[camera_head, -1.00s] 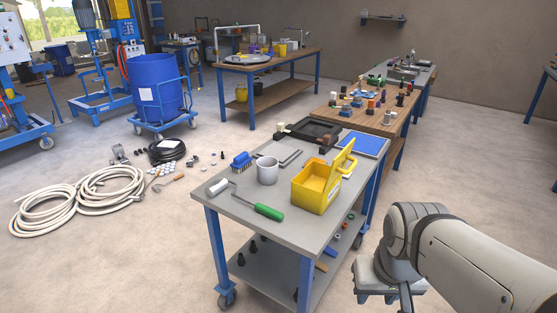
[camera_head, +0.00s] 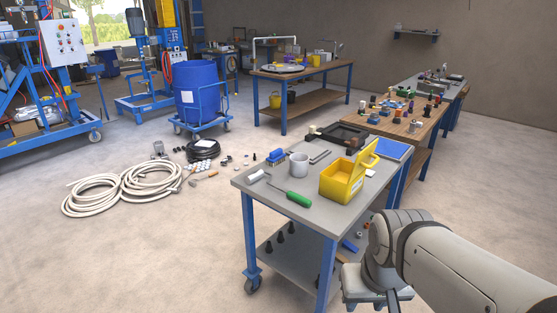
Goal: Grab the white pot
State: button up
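A white or light grey pot (camera_head: 299,163), shaped like a mug, stands upright on the grey top of the near workbench (camera_head: 270,200). It is between a blue brush (camera_head: 275,156) and an open yellow box (camera_head: 342,181). Nothing touches it from above. My arm comes in from the lower right, to the right of the bench and well apart from the pot. The end of my arm is low at the bottom of the picture; gripper fingers cannot be made out there.
A green-handled tool (camera_head: 298,199) and a small white roller (camera_head: 258,176) lie near the pot. A black tray (camera_head: 338,135) and a blue mat (camera_head: 392,149) are behind. Coiled hoses (camera_head: 122,189) lie on the floor at left. Floor in front of the bench is clear.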

aim_at(299, 166)
jog(key=u, duration=1.45)
jog(key=i, duration=2.95)
jog(key=z, duration=2.1)
jog(key=i, duration=0.5)
jog(key=z, duration=0.2)
